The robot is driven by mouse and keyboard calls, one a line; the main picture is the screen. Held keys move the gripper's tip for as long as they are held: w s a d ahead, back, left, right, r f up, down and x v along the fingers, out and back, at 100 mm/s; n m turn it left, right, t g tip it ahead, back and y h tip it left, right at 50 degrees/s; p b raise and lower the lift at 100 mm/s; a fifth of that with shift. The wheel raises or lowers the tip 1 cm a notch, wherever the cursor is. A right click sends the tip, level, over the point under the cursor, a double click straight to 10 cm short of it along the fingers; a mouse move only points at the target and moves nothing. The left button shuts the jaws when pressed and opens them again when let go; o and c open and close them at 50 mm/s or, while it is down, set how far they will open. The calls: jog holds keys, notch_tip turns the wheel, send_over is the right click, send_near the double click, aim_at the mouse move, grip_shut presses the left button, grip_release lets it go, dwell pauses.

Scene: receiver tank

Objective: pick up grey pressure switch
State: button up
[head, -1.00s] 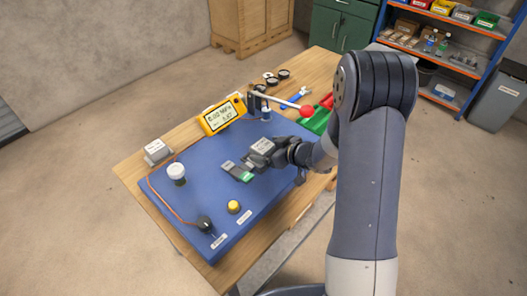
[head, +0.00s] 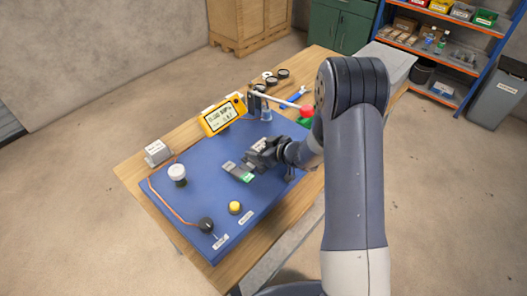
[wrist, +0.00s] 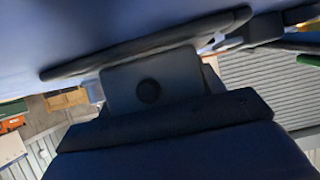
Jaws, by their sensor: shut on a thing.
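The grey pressure switch (wrist: 122,84) shows in the wrist view as a grey block with a round black spot on its face, held between the dark jaws of my gripper (wrist: 150,92). In the head view my gripper (head: 258,154) is shut at the right part of the blue mat (head: 200,215), just behind a grey and green plate (head: 238,172). The held switch is small and mostly hidden by the jaws there, so its height over the mat is hard to tell.
On the left are a grey box (head: 157,152), a white-capped fitting (head: 177,174) and a black knob (head: 206,224) with a copper line. A yellow button (head: 235,207) is in front.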

jog(key=c, duration=0.7)
jog(key=shift+o, duration=0.2)
jog(key=shift+r, duration=0.15)
